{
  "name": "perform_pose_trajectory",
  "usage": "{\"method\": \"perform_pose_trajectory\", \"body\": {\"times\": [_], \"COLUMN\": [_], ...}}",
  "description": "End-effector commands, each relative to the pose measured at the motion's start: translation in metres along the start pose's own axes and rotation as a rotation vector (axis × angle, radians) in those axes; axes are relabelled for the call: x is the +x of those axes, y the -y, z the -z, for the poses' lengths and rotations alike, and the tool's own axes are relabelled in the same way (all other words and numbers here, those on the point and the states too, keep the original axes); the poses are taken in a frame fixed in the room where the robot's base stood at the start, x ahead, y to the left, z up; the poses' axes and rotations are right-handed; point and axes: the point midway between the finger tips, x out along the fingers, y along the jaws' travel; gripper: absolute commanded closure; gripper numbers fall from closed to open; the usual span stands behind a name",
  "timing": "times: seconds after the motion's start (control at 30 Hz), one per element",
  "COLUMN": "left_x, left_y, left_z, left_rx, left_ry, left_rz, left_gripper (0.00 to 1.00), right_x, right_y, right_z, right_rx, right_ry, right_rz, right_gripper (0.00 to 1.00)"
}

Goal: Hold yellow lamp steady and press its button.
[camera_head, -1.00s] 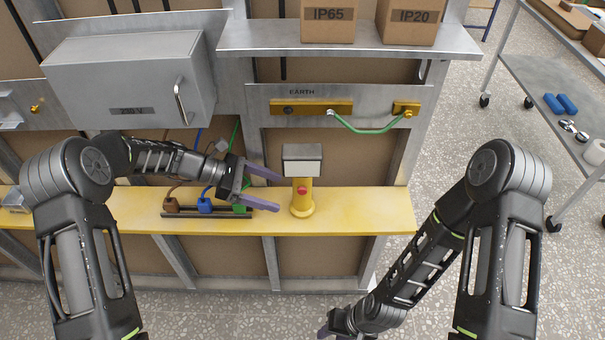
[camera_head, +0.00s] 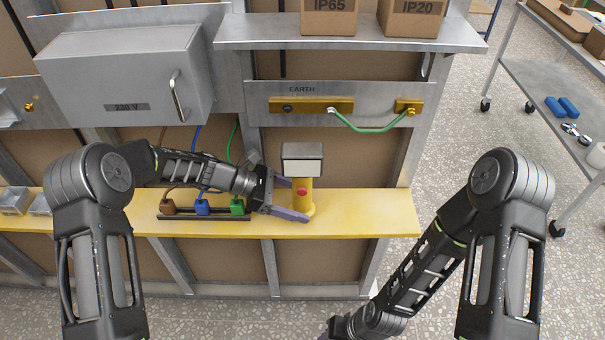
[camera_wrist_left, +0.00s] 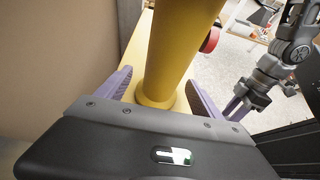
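The yellow lamp (camera_head: 303,205) stands upright on the yellow shelf, with a grey box-shaped head (camera_head: 302,152) and a red button (camera_head: 302,191) on its post. My left gripper (camera_head: 298,200) is open at the lamp's post, coming from the left. In the left wrist view the yellow post (camera_wrist_left: 172,55) rises between the purple fingers, with a gap on each side. The red button (camera_wrist_left: 210,40) shows to the right of the post. My right gripper (camera_wrist_left: 236,106) shows in part at the right of that view; its opening is unclear.
The yellow shelf (camera_head: 365,212) is clear right of the lamp. Brown, blue and green connectors (camera_head: 203,207) stand left, close to my left gripper. A grey cabinet (camera_head: 130,75) hangs above my left forearm. A green earth cable (camera_head: 372,130) hangs above right.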

Motion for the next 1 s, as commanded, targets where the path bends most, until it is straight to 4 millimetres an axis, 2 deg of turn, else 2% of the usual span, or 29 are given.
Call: {"method": "perform_pose_trajectory", "body": {"times": [0.07, 0.67, 1.0], "left_x": [-0.0001, -0.0003, -0.0003], "left_y": [0.0, 0.0001, 0.0003], "left_z": [0.0, 0.0009, 0.0022], "left_rx": [0.0, 0.0, -0.001], "left_ry": [0.0, -0.001, -0.003], "left_rz": [0.0, 0.0, 0.0], "left_gripper": [0.29, 0.78, 0.79], "right_x": [0.0, 0.0002, 0.0003], "right_y": [-0.0001, -0.0002, -0.0002], "right_z": [0.0, 0.0, 0.0], "right_rx": [0.0, 0.0, 0.0], "right_ry": [0.0, 0.0, 0.0], "right_rz": [0.0, 0.0, 0.0], "right_gripper": [0.64, 0.64, 0.91]}}
